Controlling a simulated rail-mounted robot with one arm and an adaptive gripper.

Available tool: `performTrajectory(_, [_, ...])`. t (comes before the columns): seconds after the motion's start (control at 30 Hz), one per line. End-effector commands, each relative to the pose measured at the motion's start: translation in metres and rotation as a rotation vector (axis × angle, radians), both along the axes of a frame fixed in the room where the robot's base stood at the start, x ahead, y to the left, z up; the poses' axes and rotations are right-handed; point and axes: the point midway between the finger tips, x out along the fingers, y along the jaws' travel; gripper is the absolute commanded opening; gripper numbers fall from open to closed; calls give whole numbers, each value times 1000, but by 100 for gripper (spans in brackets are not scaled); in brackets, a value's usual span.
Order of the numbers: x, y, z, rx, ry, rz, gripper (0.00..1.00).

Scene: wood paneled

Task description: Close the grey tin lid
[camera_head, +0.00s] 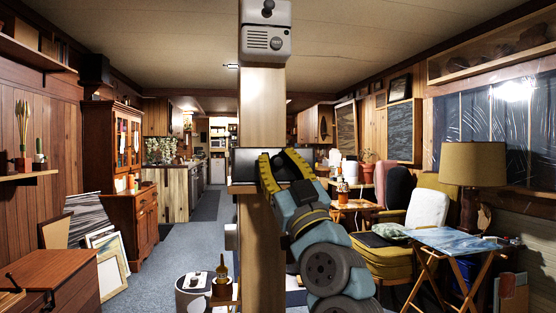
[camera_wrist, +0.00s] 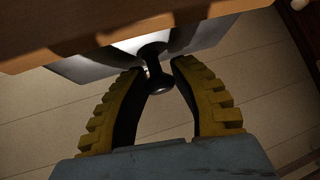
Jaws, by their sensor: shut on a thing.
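In the wrist view my gripper (camera_wrist: 161,72) has its two yellow-backed fingers around a black knob (camera_wrist: 158,84). The knob stands out from a grey metal surface (camera_wrist: 92,66), which looks like the tin's lid. A wooden edge partly covers this surface, so how far the lid is open cannot be told. In the head view my gripper (camera_head: 280,164) is at the middle, right by the wooden post. The held knob cannot be made out there.
The wooden post (camera_head: 262,110) stands close beside my gripper, with a grey box (camera_head: 265,42) at its top. A folding table (camera_head: 455,241) and a lamp (camera_head: 473,165) are at the right. A wooden cabinet (camera_head: 130,190) is at the left, with open carpet (camera_head: 160,272) before it.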

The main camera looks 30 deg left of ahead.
Motion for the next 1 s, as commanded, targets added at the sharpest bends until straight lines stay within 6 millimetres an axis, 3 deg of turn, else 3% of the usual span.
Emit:
performTrajectory(0.07, [0, -1, 1, 1, -1, -1, 0])
performTrajectory(0.1, [0, -1, 1, 1, -1, -1, 34])
performTrajectory(0.2, [0, -1, 1, 1, -1, -1, 60])
performTrajectory(0.63, [-1, -4, -2, 1, -1, -1, 60])
performTrajectory(1.0, [-15, -31, -28, 4, -1, -2, 60])
